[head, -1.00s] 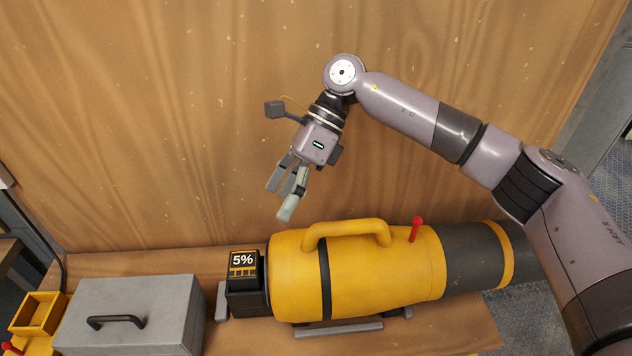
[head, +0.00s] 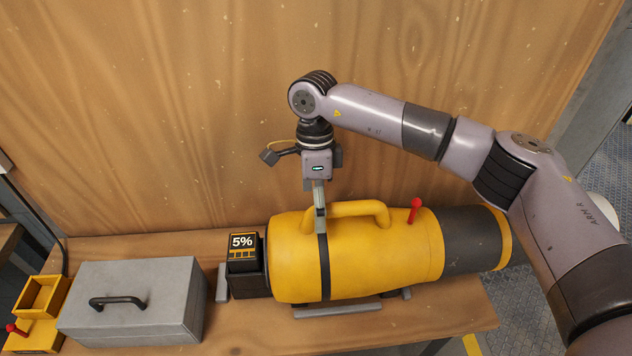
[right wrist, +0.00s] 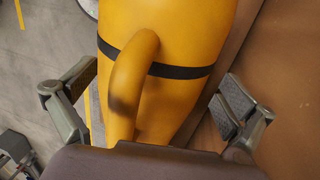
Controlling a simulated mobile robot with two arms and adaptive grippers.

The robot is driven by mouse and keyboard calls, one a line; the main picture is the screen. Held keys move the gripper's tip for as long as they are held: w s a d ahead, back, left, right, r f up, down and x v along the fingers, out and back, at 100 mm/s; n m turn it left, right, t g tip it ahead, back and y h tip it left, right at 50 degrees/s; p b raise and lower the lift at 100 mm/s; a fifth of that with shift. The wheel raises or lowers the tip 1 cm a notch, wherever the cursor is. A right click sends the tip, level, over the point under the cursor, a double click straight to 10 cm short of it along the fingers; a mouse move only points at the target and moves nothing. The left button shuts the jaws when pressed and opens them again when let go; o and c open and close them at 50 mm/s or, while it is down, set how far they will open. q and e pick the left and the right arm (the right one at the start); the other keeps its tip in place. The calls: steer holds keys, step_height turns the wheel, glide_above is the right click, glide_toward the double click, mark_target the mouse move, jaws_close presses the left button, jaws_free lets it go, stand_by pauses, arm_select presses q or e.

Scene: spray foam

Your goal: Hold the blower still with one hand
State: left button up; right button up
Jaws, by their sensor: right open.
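The yellow blower (head: 385,255) lies on its side on the wooden bench, with a dark nozzle end at the right and a black strap around its body. Its yellow handle (head: 355,209) arches over the top. My right gripper (head: 320,224) points down at the left end of the handle, above the strap. In the right wrist view the gripper (right wrist: 150,112) is open, with one finger on each side of the handle (right wrist: 132,80) and a gap to both. My left gripper is out of view.
A black battery display (head: 243,252) reading 5% sits at the blower's left end. A grey toolbox (head: 135,295) and a yellow tray (head: 42,297) stand further left. A red lever (head: 415,208) rises right of the handle. A wooden wall (head: 200,120) stands close behind.

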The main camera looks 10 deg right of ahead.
steer(key=shift+s+f, duration=0.15)
steer(key=shift+f, duration=0.6)
steer(key=shift+s+f, duration=0.15)
steer(key=shift+f, duration=0.55)
